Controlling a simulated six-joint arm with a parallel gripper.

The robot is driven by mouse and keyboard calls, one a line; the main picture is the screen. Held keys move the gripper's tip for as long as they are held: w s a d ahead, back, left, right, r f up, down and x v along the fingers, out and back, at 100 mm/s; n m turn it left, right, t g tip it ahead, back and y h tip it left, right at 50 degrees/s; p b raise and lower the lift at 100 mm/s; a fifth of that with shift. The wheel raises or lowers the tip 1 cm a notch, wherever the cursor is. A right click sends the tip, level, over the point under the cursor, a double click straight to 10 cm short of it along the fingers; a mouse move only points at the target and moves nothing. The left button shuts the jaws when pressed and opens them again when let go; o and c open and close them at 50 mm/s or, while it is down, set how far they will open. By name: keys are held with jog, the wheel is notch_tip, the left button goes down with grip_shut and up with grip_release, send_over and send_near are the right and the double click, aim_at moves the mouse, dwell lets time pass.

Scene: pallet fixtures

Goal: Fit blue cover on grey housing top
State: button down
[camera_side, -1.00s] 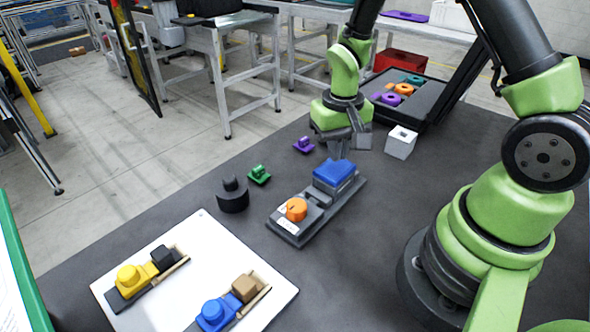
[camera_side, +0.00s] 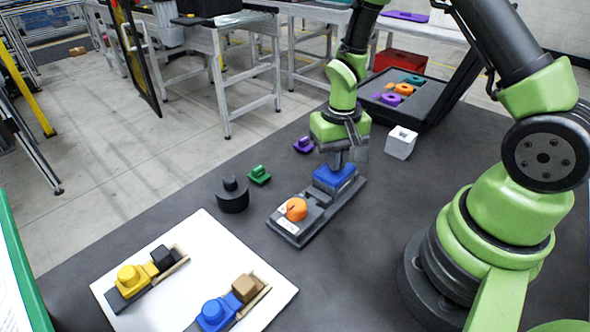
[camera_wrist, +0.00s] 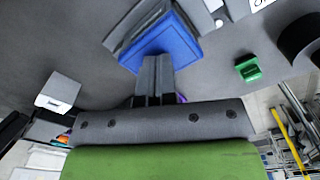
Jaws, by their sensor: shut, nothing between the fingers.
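The blue cover (camera_side: 335,179) lies on top of the grey housing (camera_side: 347,192) at the far end of the dark pallet fixture (camera_side: 290,233). It also shows in the wrist view as a blue slab (camera_wrist: 178,42) with a grey edge of the housing beside it. My gripper (camera_side: 334,164) is shut and empty, its fingertips at the cover's top face; in the wrist view the closed fingers (camera_wrist: 154,62) overlap the cover. I cannot tell whether the fingertips press on it. The lower edges of the cover are partly hidden.
An orange knob (camera_side: 296,209) sits on the fixture's near end. A black round part (camera_side: 232,197), a green part (camera_side: 259,175), a purple part (camera_side: 304,145) and a white cube (camera_side: 400,143) stand nearby. A white board (camera_side: 215,260) with assemblies lies front left.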

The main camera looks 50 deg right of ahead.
jog(key=shift+r, duration=3.5)
jog(key=shift+r, duration=0.1)
jog(key=s+a+r+n+t+y, duration=0.1)
jog(key=s+a+r+t, duration=0.2)
jog(key=s+r, duration=0.3)
jog(key=s+a+r+n+t+y, duration=0.1)
jog(key=s+a+r+t, duration=0.3)
jog(key=r, duration=0.7)
jog(key=s, duration=0.2)
jog(key=shift+s+a+r, duration=0.3)
jog(key=shift+s+a, duration=0.05)
jog(key=shift+a, duration=0.05)
